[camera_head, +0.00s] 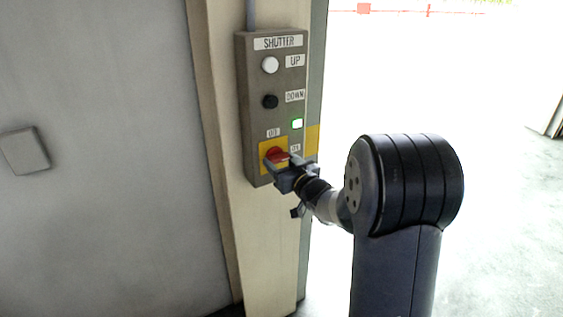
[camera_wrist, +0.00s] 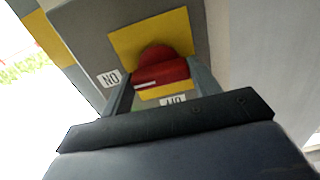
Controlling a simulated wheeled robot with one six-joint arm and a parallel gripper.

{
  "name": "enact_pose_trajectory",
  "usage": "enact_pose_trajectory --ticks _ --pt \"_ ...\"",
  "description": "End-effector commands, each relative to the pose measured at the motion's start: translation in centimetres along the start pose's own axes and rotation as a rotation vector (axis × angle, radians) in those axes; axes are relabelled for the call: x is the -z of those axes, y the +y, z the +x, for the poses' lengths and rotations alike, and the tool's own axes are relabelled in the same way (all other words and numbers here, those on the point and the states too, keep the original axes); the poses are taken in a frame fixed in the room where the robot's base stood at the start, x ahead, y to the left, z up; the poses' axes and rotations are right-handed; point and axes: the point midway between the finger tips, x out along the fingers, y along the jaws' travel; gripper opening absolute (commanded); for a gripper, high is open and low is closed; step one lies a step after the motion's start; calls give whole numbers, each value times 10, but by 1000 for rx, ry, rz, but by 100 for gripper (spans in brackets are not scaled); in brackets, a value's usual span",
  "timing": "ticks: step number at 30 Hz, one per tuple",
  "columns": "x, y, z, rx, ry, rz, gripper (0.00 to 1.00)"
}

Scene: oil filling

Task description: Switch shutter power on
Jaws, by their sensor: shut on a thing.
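The grey shutter control box (camera_head: 257,110) is fixed to a beige post. It has a white UP button (camera_head: 270,65), a dark DOWN button (camera_head: 270,101) and a lit green lamp (camera_head: 297,123). The red rotary power switch (camera_head: 276,155) sits on a yellow plate at the bottom, between OFF and ON labels. In the wrist view the red switch (camera_wrist: 160,66) lies between the fingers of my gripper (camera_wrist: 162,85). In the head view my gripper (camera_head: 283,171) is at the switch, shut on it, and partly hides it.
The beige post (camera_head: 268,240) stands beside a grey wall (camera_head: 110,200) with a small grey plate (camera_head: 24,151). To the right is a bright open doorway with pale floor (camera_head: 500,230). My arm fills the lower right of the head view.

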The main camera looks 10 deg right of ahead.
Motion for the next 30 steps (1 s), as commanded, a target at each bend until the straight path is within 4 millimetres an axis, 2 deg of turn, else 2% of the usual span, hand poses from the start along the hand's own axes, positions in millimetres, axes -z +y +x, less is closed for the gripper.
enact_pose_trajectory --ticks 5,6,13,23,26,30 --pt "-1 0 0 0 -2 3 35" --pt "-1 0 0 0 -2 3 60" --pt "0 0 0 0 -1 1 79" --pt "0 0 -4 -1 0 0 80" --pt "-1 0 -14 -2 -1 -1 80" --pt "-1 1 -40 -3 1 -1 80"
